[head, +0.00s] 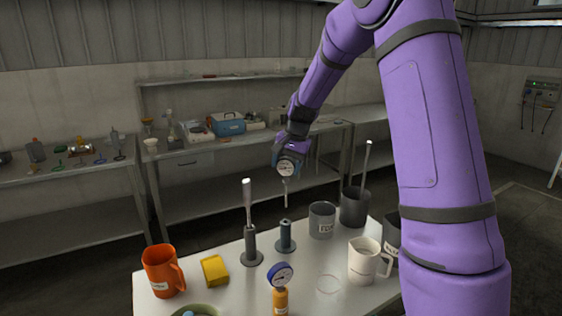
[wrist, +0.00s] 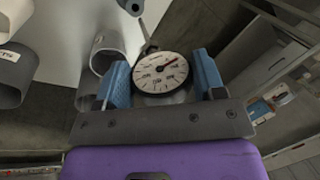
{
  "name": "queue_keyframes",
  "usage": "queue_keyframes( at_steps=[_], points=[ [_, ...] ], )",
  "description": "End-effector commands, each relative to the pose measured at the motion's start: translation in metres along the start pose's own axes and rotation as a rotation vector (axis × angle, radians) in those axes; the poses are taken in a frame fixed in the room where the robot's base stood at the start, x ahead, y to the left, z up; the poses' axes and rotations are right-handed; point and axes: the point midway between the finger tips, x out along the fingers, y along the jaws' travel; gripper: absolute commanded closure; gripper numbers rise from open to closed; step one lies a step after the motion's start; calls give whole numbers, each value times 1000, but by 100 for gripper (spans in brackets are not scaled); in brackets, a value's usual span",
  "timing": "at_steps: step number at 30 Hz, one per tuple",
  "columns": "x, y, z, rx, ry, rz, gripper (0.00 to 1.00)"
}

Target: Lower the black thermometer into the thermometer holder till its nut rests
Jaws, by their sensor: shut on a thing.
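The black thermometer (head: 287,169) hangs from my gripper (head: 289,158), with its thin stem pointing down, above the back of the white table in the head view. In the wrist view, its round white dial with a black rim (wrist: 161,72) sits between the blue fingers of my gripper (wrist: 163,80), which is shut on it. The nut is hard to make out. A dark grey-green stand with a round foot (head: 286,238), likely the thermometer holder, stands below the thermometer on the table. The stem's tip appears above and apart from it.
A similar stand (head: 251,248) holds a white-handled rod (head: 247,200) just left. Right are a grey cup (head: 321,221), a dark pot with a rod (head: 354,208) and a white mug (head: 363,262). A blue-rimmed gauge (head: 281,274), yellow block (head: 214,270) and orange mug (head: 161,272) are nearer.

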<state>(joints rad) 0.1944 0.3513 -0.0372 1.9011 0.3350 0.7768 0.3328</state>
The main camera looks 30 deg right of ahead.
Motion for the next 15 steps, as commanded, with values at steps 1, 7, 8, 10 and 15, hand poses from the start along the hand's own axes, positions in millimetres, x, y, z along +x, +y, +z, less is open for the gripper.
queue_keyframes(
  at_steps=[1,7,8,10,15],
  points=[
    [0,0,0,1,0,0,62],
    [0,0,0,0,0,0,62],
    [0,0,0,0,0,0,62],
    [0,0,1,0,0,-1,62],
    [5,1,1,0,-1,0,62]
  ],
)
